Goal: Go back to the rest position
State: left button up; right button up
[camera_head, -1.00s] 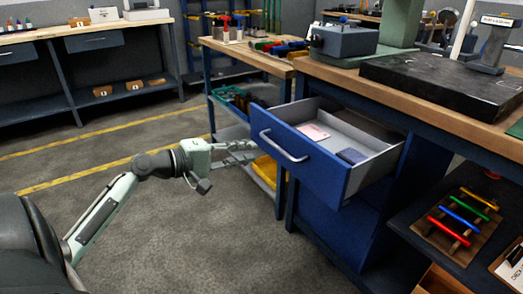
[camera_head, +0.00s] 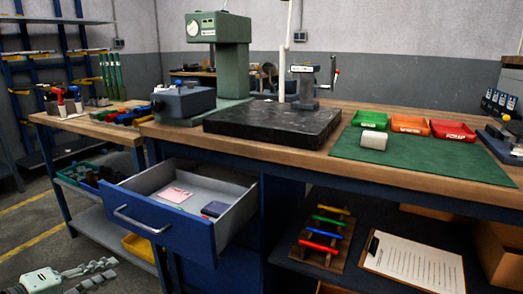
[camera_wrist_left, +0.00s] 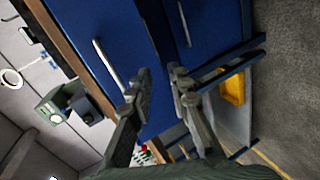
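My left gripper (camera_head: 98,274) shows at the bottom left of the head view, in front of the bench and apart from it. Its two fingers stand apart with nothing between them; they also show in the left wrist view (camera_wrist_left: 159,74) with a gap between the tips. The blue drawer (camera_head: 160,228) under the bench is pulled out, its handle free, to the right of and above the gripper in the head view. My right gripper is in no view.
The drawer holds a pink card (camera_head: 175,195) and a dark blue item (camera_head: 215,209). The bench carries a black plate (camera_head: 275,122), a green mat (camera_head: 425,158) and several small trays. A lower shelf has colored-handled tools and a clipboard (camera_head: 414,263). Floor at left is open.

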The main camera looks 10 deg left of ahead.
pick_arm(q)
jog(key=s+d+f+m+g+y, duration=0.2)
jog(key=s+f, duration=0.4)
jog(key=f, duration=0.4)
jog(key=s+d+f+m+g+y, duration=0.2)
jog(key=s+d+f+m+g, duration=0.2)
jog(key=f, duration=0.7)
jog(key=s+d+f+m+g+y, duration=0.2)
jog(key=s+d+f+m+g, duration=0.2)
jog(key=f, duration=0.6)
jog(key=s+d+m, duration=0.2)
jog(key=s+m, duration=0.1)
jog(key=m, duration=0.1)
jog(key=shift+s+d+f, duration=0.2)
jog(key=shift+s+f, duration=0.1)
jog(key=shift+s, duration=0.05)
